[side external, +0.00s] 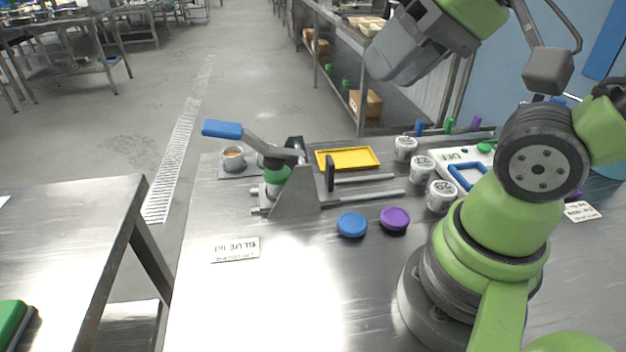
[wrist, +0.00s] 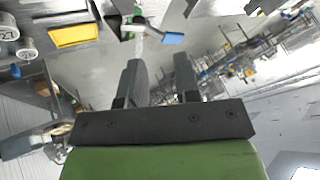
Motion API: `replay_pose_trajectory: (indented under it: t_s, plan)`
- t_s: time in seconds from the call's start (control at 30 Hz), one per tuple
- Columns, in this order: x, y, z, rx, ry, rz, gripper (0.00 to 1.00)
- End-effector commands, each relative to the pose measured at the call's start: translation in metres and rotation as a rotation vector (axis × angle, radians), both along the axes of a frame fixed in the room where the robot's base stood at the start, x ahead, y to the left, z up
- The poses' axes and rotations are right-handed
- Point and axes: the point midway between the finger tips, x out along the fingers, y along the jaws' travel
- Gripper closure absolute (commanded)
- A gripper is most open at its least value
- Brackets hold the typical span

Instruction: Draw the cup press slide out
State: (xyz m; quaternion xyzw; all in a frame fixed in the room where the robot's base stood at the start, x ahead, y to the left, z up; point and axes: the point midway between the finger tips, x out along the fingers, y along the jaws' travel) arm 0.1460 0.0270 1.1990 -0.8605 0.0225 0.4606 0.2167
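The cup press (side external: 293,193) stands on the steel bench in the side external view, with a grey frame, a green collar and a blue-gripped lever (side external: 222,129) pointing left. Two slide rods (side external: 375,193) stick out to its right, and a black upright plate (side external: 330,174) stands by them. Whether that plate belongs to the slide I cannot tell. My gripper (side external: 388,68) is high above and to the right of the press, apart from it. In the wrist view my gripper (wrist: 158,62) has its two fingers apart with nothing between them. The press's blue lever (wrist: 173,38) shows beyond the fingertips.
A yellow tray (side external: 347,158) lies behind the rods; a small cup (side external: 233,154) stands left of the press. Several white labelled pots (side external: 441,196) stand to the right. A blue lid (side external: 352,225) and a purple lid (side external: 395,219) lie in front. The bench's front left is mostly clear.

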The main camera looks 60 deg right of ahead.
Motion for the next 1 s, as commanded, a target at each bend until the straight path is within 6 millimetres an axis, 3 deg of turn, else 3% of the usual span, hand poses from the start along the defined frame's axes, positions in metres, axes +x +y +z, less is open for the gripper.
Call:
replay_pose_trajectory:
  t_s: [0.17, 0.27, 0.47, 0.73, 1.0]
  plan:
    - [0.029, -0.010, 0.006, -0.007, 0.122, -0.036, 0.62]
    - [0.056, -0.021, 0.006, -0.009, 0.227, -0.068, 0.62]
    - [0.109, -0.054, -0.012, 0.008, 0.443, -0.135, 0.62]
    - [0.163, -0.110, -0.076, 0.073, 0.724, -0.229, 0.62]
    - [0.178, -0.151, -0.148, 0.152, 0.927, -0.302, 0.62]
